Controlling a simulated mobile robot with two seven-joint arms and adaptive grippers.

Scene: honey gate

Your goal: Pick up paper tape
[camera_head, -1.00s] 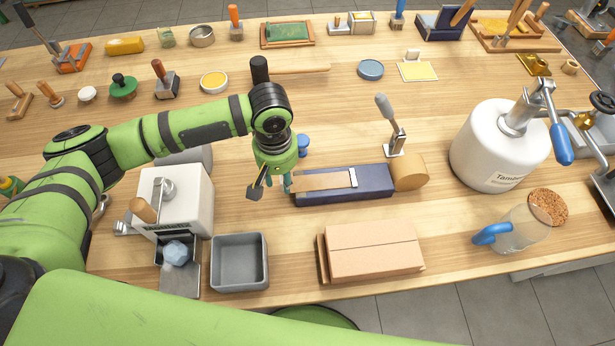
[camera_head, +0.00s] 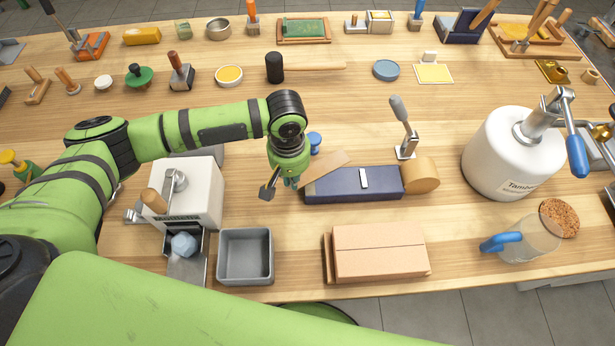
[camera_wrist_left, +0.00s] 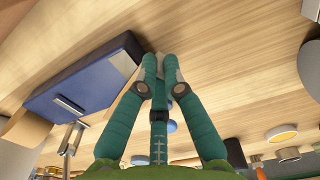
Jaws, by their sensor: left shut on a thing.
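The paper tape is a flat tan strip (camera_head: 326,168) in the head view. It slants from my left gripper (camera_head: 287,184) up and to the right, above the blue dispenser (camera_head: 345,186). My left gripper is shut on the strip's left end, beside the dispenser's left end. The tan roll (camera_head: 421,174) sits at the dispenser's right end, apart from the strip. In the left wrist view the fingers (camera_wrist_left: 166,68) are closed together near the blue dispenser (camera_wrist_left: 85,82); the strip is hard to make out there. My right gripper is not seen.
A grey square tray (camera_head: 245,276) and a white machine (camera_head: 205,197) stand left of the dispenser. Cardboard boxes (camera_head: 380,265) lie in front. A lever tool (camera_head: 404,140) stands behind it, and a white tank (camera_head: 510,150) is at the right.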

